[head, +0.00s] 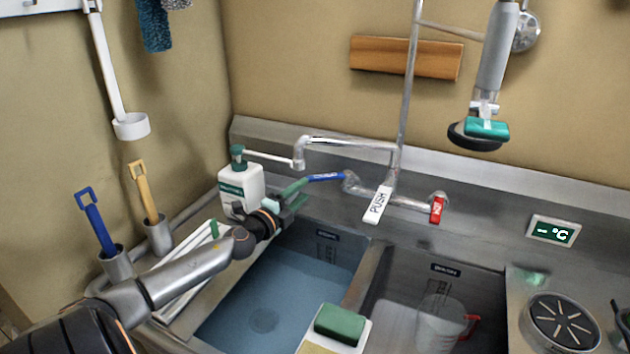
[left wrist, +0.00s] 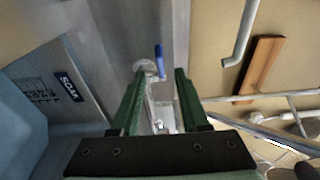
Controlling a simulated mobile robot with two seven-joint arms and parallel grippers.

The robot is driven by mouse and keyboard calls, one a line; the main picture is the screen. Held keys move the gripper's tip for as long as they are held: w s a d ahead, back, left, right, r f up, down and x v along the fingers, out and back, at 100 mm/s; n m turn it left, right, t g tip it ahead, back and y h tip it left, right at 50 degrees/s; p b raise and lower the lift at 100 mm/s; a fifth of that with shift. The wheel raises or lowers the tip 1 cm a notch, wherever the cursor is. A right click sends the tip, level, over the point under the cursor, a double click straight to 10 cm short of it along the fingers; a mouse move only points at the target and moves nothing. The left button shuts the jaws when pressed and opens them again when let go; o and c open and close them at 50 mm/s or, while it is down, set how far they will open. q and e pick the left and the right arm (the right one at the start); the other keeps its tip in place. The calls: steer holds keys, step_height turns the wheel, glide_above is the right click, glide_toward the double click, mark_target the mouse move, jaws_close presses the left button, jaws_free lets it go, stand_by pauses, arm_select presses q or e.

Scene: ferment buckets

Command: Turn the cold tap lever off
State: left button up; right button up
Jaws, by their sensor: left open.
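The blue cold tap lever (head: 327,177) sticks out to the left from the chrome tap valve (head: 350,182) on the back wall of the sink. My left gripper (head: 303,191) is open, with its green fingers near the lever's free left end. In the left wrist view, the blue lever (left wrist: 159,54) shows just past the gap between the two fingertips (left wrist: 160,76). I cannot tell whether a finger touches it. The red hot lever (head: 437,208) hangs down at the right end of the tap. My right gripper is not in view.
A white soap bottle (head: 241,186) stands close behind my left gripper. A chrome spout (head: 345,143) and a white PUSH tag (head: 377,204) are near the tap. The left basin (head: 275,290) holds bluish water. A clear jug (head: 438,325) stands in the right basin.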

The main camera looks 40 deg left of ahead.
mark_target(315, 181)
arm_select(q)
steer(key=shift+w+a, duration=0.2)
steer(key=shift+w, duration=0.9)
steer(key=shift+w+a, duration=0.15)
steer(key=shift+w, duration=1)
steer(key=shift+w+a, duration=0.2)
steer(key=shift+w, duration=0.9)
jaws_close()
